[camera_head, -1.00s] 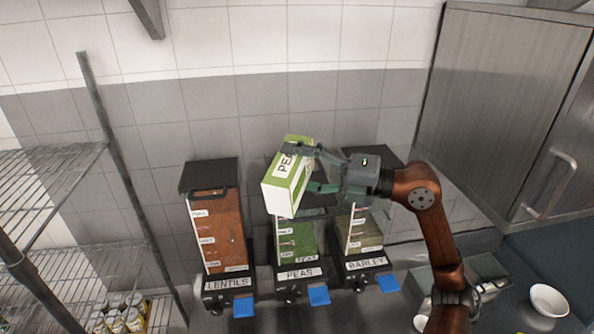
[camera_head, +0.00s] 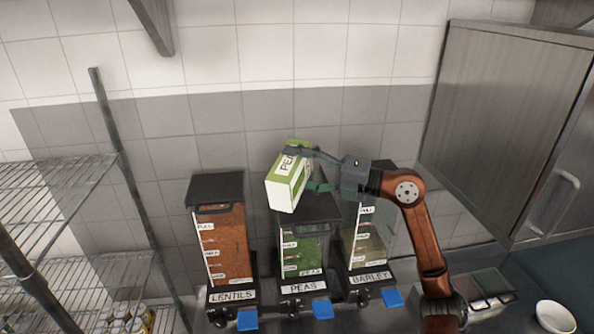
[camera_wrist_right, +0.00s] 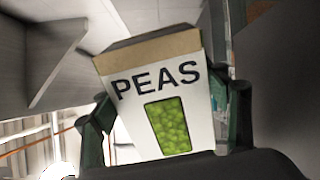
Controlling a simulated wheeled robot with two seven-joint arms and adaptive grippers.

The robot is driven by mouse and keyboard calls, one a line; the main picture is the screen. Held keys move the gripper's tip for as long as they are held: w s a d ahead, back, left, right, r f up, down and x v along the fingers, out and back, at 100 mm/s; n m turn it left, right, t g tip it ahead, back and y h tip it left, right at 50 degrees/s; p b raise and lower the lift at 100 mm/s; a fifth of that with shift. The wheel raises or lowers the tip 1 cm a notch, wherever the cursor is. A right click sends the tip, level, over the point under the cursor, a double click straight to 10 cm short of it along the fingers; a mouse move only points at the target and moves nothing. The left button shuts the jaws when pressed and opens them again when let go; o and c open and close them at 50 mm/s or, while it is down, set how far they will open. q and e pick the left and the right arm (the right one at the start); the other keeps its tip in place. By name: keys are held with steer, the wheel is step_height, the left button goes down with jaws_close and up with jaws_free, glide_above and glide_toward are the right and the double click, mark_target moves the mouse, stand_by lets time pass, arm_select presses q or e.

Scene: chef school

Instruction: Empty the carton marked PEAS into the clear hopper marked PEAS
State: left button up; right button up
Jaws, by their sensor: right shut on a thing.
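The green and white PEAS carton (camera_head: 285,184) is in the air above the PEAS hopper, tilted. My right gripper (camera_head: 302,168) is shut on it from the right side. In the right wrist view the carton (camera_wrist_right: 155,95) sits between both fingers, with green peas showing through its window. The clear PEAS hopper (camera_head: 304,250) stands in the middle of three and holds green peas in its lower part. Its dark top (camera_head: 309,207) is partly hidden by the carton, so I cannot tell whether it is open. My left gripper is not in view.
The LENTILS hopper (camera_head: 222,240) stands to the left and the BARLEY hopper (camera_head: 366,240) to the right, partly behind my arm. A wire shelf (camera_head: 60,210) is at the left. A steel cabinet (camera_head: 500,130) is at the right. A white bowl (camera_head: 555,316) sits at lower right.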

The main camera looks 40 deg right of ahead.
steer(key=shift+w+d+f+m+p, duration=0.1)
steer(key=shift+w+d+m+p, duration=0.35)
steer(key=shift+w, duration=0.5)
steer(key=shift+w+d+r+m+p, duration=0.1)
steer(key=shift+w+d+m+p, duration=0.1)
steer(key=shift+w+d+p, duration=0.65)
steer(key=shift+w+d+f+m+p, duration=0.1)
steer(key=shift+w+d+m+p, duration=0.25)
steer(key=shift+w, duration=0.75)
steer(key=shift+w+d+m, duration=0.2)
steer(key=shift+d+m, duration=0.15)
steer(key=shift+m, duration=0.35)
steer(key=shift+w+d+m, duration=0.15)
steer(key=shift+d+m, duration=0.15)
steer(key=shift+m, duration=0.4)
